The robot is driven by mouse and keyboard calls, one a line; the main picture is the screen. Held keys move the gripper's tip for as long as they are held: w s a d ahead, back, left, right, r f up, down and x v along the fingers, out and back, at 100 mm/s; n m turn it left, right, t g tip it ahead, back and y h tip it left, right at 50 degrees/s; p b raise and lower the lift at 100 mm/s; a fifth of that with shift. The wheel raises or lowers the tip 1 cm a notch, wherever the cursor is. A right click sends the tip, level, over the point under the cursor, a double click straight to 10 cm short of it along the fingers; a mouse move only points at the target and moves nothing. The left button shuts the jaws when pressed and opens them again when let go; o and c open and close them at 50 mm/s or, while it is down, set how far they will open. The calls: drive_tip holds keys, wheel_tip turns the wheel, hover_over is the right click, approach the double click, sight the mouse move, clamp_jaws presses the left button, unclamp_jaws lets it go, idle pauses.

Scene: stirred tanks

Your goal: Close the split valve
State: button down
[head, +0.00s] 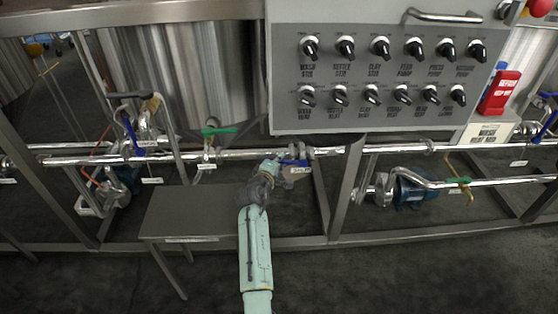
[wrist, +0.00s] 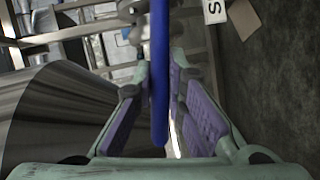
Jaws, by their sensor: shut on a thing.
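The split valve's blue lever handle (head: 294,162) is on the horizontal steel pipe below the control panel, with a small white tag (head: 300,170) beside it. In the head view the handle lies roughly along the pipe. My gripper (head: 274,167) is at the handle's left end, and my own wrist partly hides that end. In the wrist view the blue handle (wrist: 160,70) runs between the two purple pads of my gripper (wrist: 160,85), which is shut on it. A white tag (wrist: 214,11) with a letter S shows at the upper right.
A green-handled valve (head: 218,131) is left of my gripper on the pipe. A steel bench (head: 190,210) stands below left. The control panel (head: 380,120) hangs above right. A pump (head: 410,190) is on the right, and frame posts stand close by. Bare floor lies in front.

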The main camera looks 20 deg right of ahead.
drive_tip(key=r+m+p, duration=0.1)
drive_tip(key=p, duration=0.1)
drive_tip(key=r+y+p, duration=0.1)
drive_tip(key=p, duration=0.2)
drive_tip(key=shift+s+d+r+m, duration=0.1)
drive_tip(key=shift+d+r+m, duration=0.25)
drive_tip(key=shift+r+m, duration=0.05)
drive_tip(key=r+y+p, duration=0.1)
drive_tip(key=p, duration=0.1)
drive_tip(key=d+m+p, duration=0.1)
drive_tip(key=p, duration=0.1)
drive_tip(key=shift+s+r+m+y, duration=0.15)
drive_tip(key=shift+r+m+y, duration=0.15)
drive_tip(key=shift+r+y, duration=0.1)
drive_tip(key=shift+s+d+r+m+y+p, duration=0.15)
drive_tip(key=shift+d+r+m+y+p, duration=0.45)
drive_tip(key=shift+p, duration=0.65)
drive_tip(key=shift+s+d+r+m+y, duration=0.15)
drive_tip(key=shift+d+m+y, duration=0.3)
drive_tip(key=shift+d+m, duration=0.15)
drive_tip(key=shift+s+d+r+m+y, duration=0.15)
drive_tip(key=shift+d+m+y, duration=0.3)
drive_tip(key=shift+m, duration=0.15)
drive_tip(key=shift+t, duration=0.3)
drive_tip(key=c, duration=1.6)
unclamp_jaws()
drive_tip(key=shift+f, duration=0.1)
drive_tip(key=shift+s, duration=0.1)
